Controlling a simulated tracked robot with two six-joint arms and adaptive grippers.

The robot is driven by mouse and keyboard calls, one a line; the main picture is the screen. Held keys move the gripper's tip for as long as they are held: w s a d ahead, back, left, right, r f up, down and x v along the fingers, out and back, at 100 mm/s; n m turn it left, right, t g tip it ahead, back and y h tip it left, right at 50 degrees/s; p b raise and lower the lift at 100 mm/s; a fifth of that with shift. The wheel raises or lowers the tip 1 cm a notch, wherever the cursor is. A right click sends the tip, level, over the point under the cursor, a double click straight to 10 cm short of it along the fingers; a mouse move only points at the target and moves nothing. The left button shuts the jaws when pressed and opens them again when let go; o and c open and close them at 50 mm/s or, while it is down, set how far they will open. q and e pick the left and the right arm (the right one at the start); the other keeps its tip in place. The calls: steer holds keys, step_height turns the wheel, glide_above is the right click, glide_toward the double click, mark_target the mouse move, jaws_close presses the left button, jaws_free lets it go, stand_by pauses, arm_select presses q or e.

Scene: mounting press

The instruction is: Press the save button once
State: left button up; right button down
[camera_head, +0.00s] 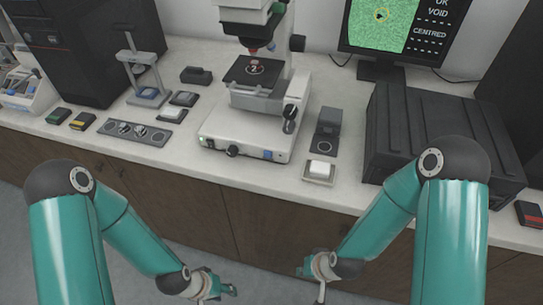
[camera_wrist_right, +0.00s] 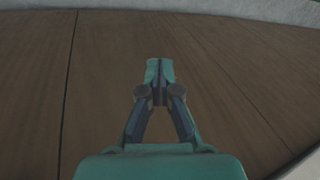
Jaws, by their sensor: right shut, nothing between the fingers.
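No button labelled save can be read in the camera_head view. A white microscope (camera_head: 250,130) stands mid-counter, with a dark knob and a small blue spot (camera_head: 267,155) on its base front. A monitor (camera_head: 395,30) at the back right shows a green picture and the words VOID and CENTRED. My right gripper (camera_head: 314,272) is below the counter's front edge, apart from everything; in the right wrist view its fingertips (camera_wrist_right: 159,72) meet, with nothing between them. My left gripper (camera_head: 222,289) is also low in front of the cabinets; its finger gap is too small to judge.
A dark ribbed case (camera_head: 440,135) fills the counter's right side. A small dark stand (camera_head: 326,130) and a white-topped tray (camera_head: 319,171) sit right of the microscope. A small press (camera_head: 142,75), a grey plate (camera_head: 134,132) and a black tower (camera_head: 85,50) are left. Wooden cabinet fronts (camera_head: 270,225) lie below.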

mark_target(268, 155)
steer(key=w+a+r+n+t+b, duration=0.1)
steer(key=w+a+r+t, duration=0.3)
steer(key=r, duration=0.7)
steer(key=w+a+r+n+t+b, duration=0.1)
steer(key=w+a+r+t, duration=0.4)
steer(key=r, duration=0.6)
steer(key=w+a, duration=0.2)
steer(key=a, duration=0.1)
steer(key=shift+a+r+n+y+b, duration=0.2)
steer(key=shift+r+n+y+b, duration=0.1)
steer(key=shift+y+b, duration=0.1)
steer(key=shift+f, duration=0.1)
steer(key=w, duration=0.2)
steer(key=w+d, duration=0.1)
steer(key=w, duration=0.1)
steer(key=w+d, duration=0.1)
steer(key=w, duration=0.2)
steer(key=shift+d, duration=0.15)
steer(key=shift+w+d, duration=0.2)
steer(key=shift+w, duration=0.45)
steer(key=shift+w, duration=0.1)
steer(key=shift+w+d, duration=0.15)
steer(key=shift+w, duration=0.25)
